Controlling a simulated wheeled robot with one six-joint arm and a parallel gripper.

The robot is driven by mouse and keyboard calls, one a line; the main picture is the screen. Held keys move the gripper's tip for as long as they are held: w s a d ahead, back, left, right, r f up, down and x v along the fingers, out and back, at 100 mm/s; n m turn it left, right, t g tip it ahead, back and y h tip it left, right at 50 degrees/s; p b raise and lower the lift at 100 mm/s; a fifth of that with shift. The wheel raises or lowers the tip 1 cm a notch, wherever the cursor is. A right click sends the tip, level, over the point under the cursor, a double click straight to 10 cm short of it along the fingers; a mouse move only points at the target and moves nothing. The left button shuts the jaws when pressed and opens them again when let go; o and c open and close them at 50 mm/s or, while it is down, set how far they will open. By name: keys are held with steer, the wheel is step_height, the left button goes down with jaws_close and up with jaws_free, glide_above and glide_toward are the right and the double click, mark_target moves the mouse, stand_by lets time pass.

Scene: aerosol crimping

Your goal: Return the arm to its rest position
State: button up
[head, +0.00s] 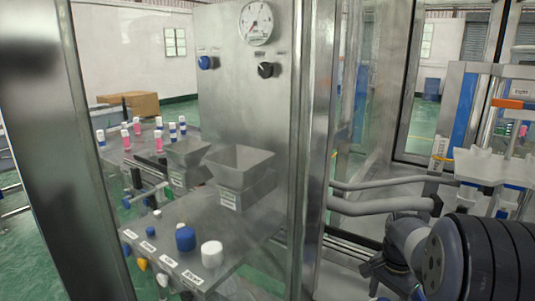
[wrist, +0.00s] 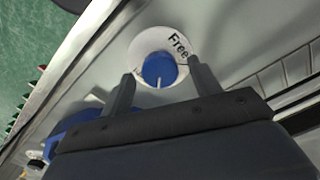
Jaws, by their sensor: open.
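In the wrist view my gripper (wrist: 162,78) is open, with its two dark fingers apart and nothing held between them. A blue knob (wrist: 157,67) with a white pointer line sits on a round white dial (wrist: 143,42) marked "Free". The knob shows between the fingertips in the picture; I cannot tell how far beyond them it is. In the head view my arm reaches in at the lower right, and its gripper cannot be made out there.
A metal panel (head: 238,90) carries a gauge (head: 256,22), a blue knob (head: 205,62) and a black knob (head: 266,70). Grey hoses (head: 380,207) run close to my arm. A metal post (head: 312,150) stands left of it. A blue-and-white frame (head: 463,110) stands at the right.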

steer(key=shift+f+n, duration=0.3)
steer(key=n+b, duration=0.1)
steer(key=n, duration=0.3)
steer(key=n+b, duration=0.1)
steer(key=n, duration=0.3)
steer(key=shift+n, duration=0.3)
steer(key=n+b, duration=0.2)
steer(key=n, duration=0.2)
steer(key=shift+n, duration=0.4)
steer(key=n+b, duration=0.2)
steer(key=n, duration=0.2)
steer(key=shift+r, duration=1.1)
